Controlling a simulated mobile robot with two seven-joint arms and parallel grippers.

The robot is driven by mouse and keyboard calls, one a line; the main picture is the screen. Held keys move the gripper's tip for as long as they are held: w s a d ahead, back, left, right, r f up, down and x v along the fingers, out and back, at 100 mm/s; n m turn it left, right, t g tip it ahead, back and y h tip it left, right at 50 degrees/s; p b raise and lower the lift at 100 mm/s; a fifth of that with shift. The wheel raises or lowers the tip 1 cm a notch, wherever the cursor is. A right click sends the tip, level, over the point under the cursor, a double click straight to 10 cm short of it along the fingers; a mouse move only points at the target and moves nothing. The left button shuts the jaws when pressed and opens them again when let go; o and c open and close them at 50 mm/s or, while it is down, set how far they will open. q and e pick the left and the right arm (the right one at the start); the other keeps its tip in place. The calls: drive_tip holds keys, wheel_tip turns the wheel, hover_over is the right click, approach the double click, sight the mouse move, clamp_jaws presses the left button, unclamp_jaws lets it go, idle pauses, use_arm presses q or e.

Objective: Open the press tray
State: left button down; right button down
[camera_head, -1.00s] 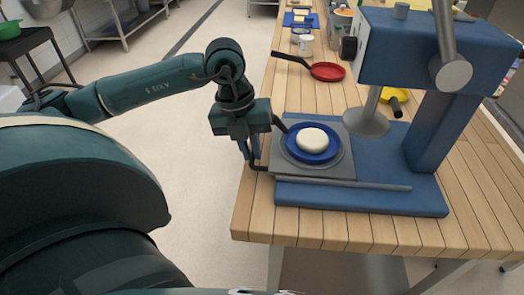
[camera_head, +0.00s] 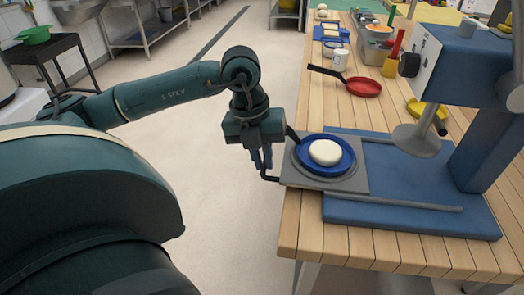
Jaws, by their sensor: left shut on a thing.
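The blue dough press (camera_head: 475,160) stands on the wooden table. Its grey press tray (camera_head: 347,183) sticks out to the left past the blue base, along metal rails. The round press head (camera_head: 417,138) hangs up to the right of the tray, not above the dough. My left gripper (camera_head: 262,158) points down at the tray's left end and is shut on its dark handle (camera_head: 268,178). The fingers partly hide the handle. My right gripper is out of view.
The floor left of the table is clear.

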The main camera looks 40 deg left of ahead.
use_arm(q)
drive_tip(key=c, duration=1.8)
unclamp_jaws()
drive_tip(key=shift+o, duration=0.2)
drive_tip(key=shift+r, duration=0.15)
wheel_tip(320, 180, up, 13)
drive_tip(key=s+a+p, duration=0.1)
drive_tip(key=a, duration=0.1)
drive_tip(key=shift+s, duration=0.15)
